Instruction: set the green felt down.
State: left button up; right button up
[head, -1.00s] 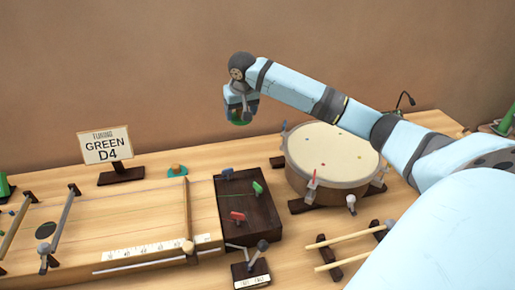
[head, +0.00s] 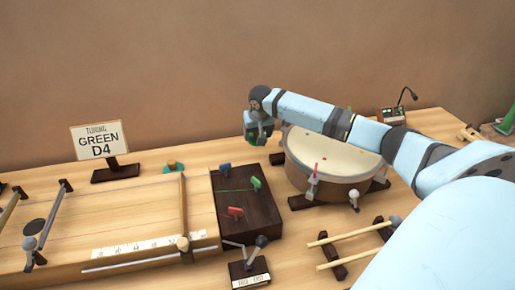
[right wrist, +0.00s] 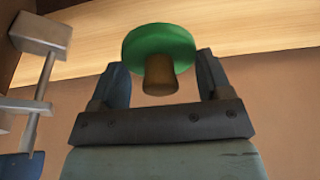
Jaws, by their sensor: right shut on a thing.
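The green felt, a thick green disc with a brown wooden knob, shows in the right wrist view (right wrist: 160,45). My right gripper (right wrist: 163,78) is shut on it by the knob, with a dark finger on each side. In the head view my right gripper (head: 259,138) is low, left of the drum and behind the dark wooden box; the felt is mostly hidden there. Whether the felt touches the table cannot be told. My left gripper is not in view.
A drum (head: 328,160) stands right of my gripper. The dark box (head: 246,205) with coloured pegs is in front. A sign reading "GREEN D4" (head: 97,141) and a teal disc with an orange knob (head: 173,167) stand to the left.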

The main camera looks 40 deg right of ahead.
aim_at(258, 153)
notch_tip(258, 153, down, 6)
jog(key=shift+r+b, duration=0.1)
jog(key=shift+b, duration=0.45)
jog(key=o, duration=0.9)
jog(key=p+v, duration=0.2)
jog(key=v, duration=1)
jog(key=shift+r, duration=0.1)
